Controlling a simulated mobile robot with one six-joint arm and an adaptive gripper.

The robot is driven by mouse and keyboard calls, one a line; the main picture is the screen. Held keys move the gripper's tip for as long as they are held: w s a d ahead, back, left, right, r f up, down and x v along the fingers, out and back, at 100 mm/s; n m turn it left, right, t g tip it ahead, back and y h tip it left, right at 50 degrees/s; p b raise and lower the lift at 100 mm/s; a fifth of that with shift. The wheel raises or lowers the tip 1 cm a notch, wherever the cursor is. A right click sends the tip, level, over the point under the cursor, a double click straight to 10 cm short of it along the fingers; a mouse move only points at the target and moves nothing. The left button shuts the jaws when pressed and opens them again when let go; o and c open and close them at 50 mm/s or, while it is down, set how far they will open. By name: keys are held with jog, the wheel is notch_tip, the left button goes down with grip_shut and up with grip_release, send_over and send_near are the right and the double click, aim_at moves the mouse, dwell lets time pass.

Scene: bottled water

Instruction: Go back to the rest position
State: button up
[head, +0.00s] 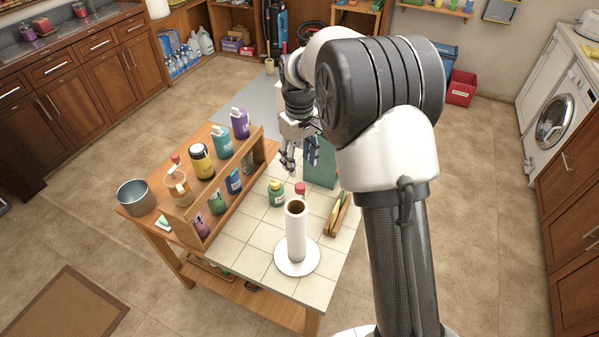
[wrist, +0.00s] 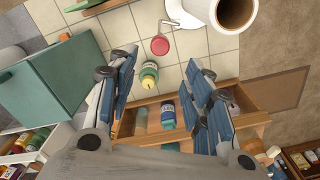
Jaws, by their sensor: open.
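My gripper (head: 299,160) hangs over the far part of the tiled worktop (head: 231,253), near the wooden bottle rack. In the wrist view my gripper (wrist: 165,85) is open, its blue-grey fingers wide apart with nothing between them in its grasp.
A paper towel roll (head: 297,235) stands upright at the worktop's near side. A teal box (head: 321,165) stands close to my gripper. The wooden rack (head: 228,180) holds several bottles, with a metal pot (head: 136,197) at left. The tiled floor at right is clear.

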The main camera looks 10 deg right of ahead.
jog(key=shift+r, duration=0.95)
jog(key=s+d+r+m+t+b, duration=0.1)
jog(key=s+r, duration=0.4)
jog(key=s, duration=0.2)
jog(key=s+r+m+t+b, duration=0.1)
jog(key=s+r+b, duration=0.1)
jog(key=s+r, duration=0.5)
jog(key=s+f+m+t+b, duration=0.1)
jog(key=s+f, duration=0.1)
jog(key=s, duration=0.7)
jog(key=s+f+m+t+b, duration=0.1)
jog(key=s+f+m, duration=0.1)
jog(key=s, duration=0.8)
jog(key=shift+s+d+f+t, duration=0.3)
jog(key=shift+d+f, duration=0.1)
jog(key=shift+f, duration=0.25)
